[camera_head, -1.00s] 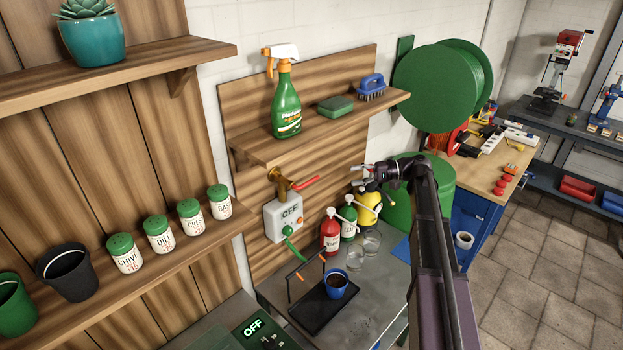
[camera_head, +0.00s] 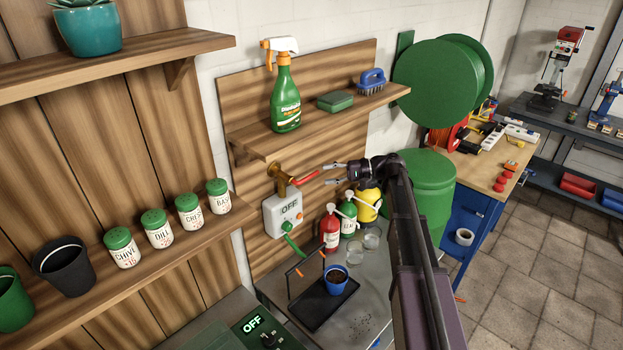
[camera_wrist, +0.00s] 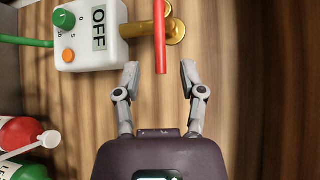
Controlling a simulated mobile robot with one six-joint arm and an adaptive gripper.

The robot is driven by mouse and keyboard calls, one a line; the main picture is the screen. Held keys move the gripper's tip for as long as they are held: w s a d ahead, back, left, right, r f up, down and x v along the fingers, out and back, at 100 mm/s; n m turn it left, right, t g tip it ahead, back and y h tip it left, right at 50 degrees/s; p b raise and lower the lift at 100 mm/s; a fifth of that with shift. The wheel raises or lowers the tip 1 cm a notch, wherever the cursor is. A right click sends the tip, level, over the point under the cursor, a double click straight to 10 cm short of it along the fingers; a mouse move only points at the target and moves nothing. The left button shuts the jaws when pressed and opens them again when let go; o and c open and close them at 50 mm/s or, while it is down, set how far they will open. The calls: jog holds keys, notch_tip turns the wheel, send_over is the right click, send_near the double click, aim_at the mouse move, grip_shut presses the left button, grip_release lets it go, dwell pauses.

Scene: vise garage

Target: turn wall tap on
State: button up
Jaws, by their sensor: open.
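The wall tap (camera_head: 279,180) is brass with a red lever (camera_head: 304,178) and sits on the wooden wall panel above a white box marked OFF (camera_head: 282,214). In the wrist view the red lever (camera_wrist: 160,38) points toward my gripper, and the brass body (camera_wrist: 175,30) is partly hidden behind it. My gripper (camera_head: 328,174) is open, just right of the lever's free end. In the wrist view the lever's tip lies between the two spread fingertips (camera_wrist: 159,76), apart from both.
A shelf (camera_head: 345,112) with a green spray bottle (camera_head: 286,100), a sponge and a brush juts out above the tap. Red (camera_head: 330,230), green and yellow pump bottles stand below my gripper. A blue pot (camera_head: 336,280) sits on a black tray.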

aim_at(313, 176)
jog(key=shift+a+f+b, duration=0.15)
jog(key=shift+a+f, duration=0.05)
jog(key=shift+a, duration=1.3)
jog(key=shift+a+f+b, duration=0.15)
jog(key=shift+a+f, duration=0.05)
jog(key=shift+a, duration=1.25)
grip_shut()
jog(key=shift+d, duration=0.2)
jog(key=shift+s+a+r, duration=0.1)
jog(key=shift+a, duration=0.15)
